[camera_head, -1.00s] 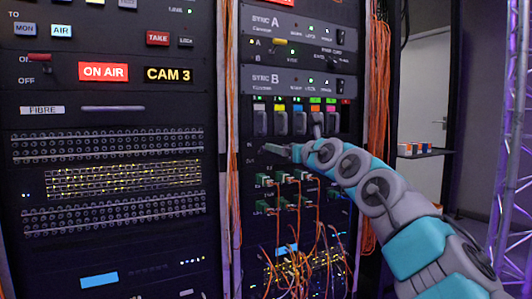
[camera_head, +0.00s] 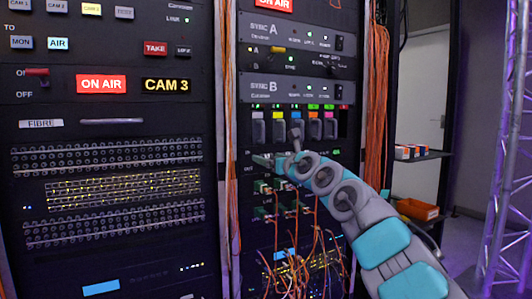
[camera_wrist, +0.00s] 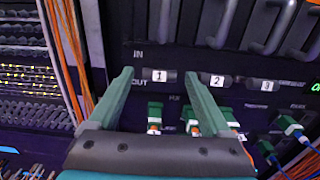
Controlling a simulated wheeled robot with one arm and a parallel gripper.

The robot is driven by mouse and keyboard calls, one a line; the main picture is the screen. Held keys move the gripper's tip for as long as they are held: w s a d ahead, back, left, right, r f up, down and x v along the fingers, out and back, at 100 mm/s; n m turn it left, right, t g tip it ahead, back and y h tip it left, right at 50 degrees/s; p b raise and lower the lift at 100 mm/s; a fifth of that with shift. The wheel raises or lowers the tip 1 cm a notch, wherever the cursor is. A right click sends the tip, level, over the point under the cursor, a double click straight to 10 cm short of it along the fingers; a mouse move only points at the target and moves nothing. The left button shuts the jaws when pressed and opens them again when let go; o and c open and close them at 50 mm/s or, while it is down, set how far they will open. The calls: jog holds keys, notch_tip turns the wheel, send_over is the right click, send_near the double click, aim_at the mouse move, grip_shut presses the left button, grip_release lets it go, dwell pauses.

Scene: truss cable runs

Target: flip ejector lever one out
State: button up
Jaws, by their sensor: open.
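Ejector lever one (camera_wrist: 160,75) appears in the wrist view as a short dark piece with a white "1" label, just under a grey module handle. Similar pieces labelled 2 (camera_wrist: 217,80) and 3 (camera_wrist: 266,86) sit to its right. My gripper (camera_wrist: 159,76) is open, with one green finger to the left of label 1 and the other to its right, between labels 1 and 2. Nothing is held, and contact cannot be told. In the head view my gripper (camera_head: 263,162) is at the rack below the coloured module row, and the lever is too small to make out.
Green connectors (camera_wrist: 154,115) with orange cables sit just below the labels. An orange cable bundle (camera_wrist: 68,50) hangs at the left in the wrist view. A shelf (camera_head: 424,155) with small boxes and an orange bin (camera_head: 416,209) stand right of the rack.

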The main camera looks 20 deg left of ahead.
jog(key=shift+w+a+r+p, duration=0.25)
jog(key=shift+w+a+p, duration=0.25)
jog(key=shift+a, duration=0.15)
jog(key=shift+w+a+f, duration=0.2)
jog(key=shift+w+a, duration=0.05)
grip_shut()
dwell(0.4)
